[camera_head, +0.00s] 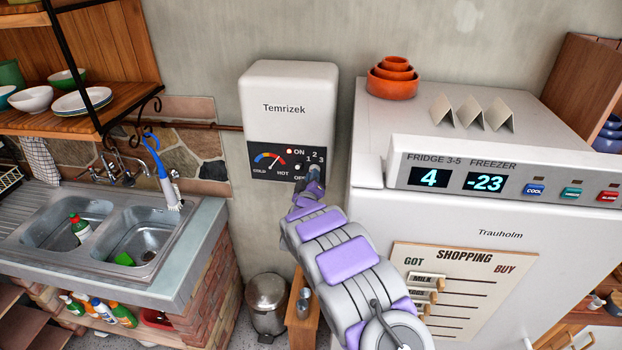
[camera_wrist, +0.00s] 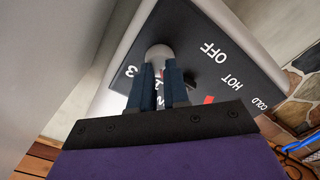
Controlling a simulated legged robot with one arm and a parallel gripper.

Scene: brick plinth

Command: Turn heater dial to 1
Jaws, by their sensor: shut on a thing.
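The white heater (camera_head: 289,104) labelled Temrizek hangs on the wall, with a black control panel (camera_head: 263,172) along its lower part. The panel carries a temperature gauge, an ON light and a dial marked OFF, 1, 2, 3. In the wrist view the grey round dial (camera_wrist: 160,53) sits between the tips of my gripper (camera_wrist: 161,72), which is shut on it. In the head view my gripper (camera_head: 313,184) reaches the panel's right end and covers most of the dial. The fingers hide part of the markings, and I cannot tell which mark the dial points to.
A white fridge (camera_head: 480,210) with stacked orange bowls (camera_head: 393,80) stands close on the right of my arm. A double sink (camera_head: 110,235) is on the left. A metal bin (camera_head: 267,302) stands on the floor below the heater.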

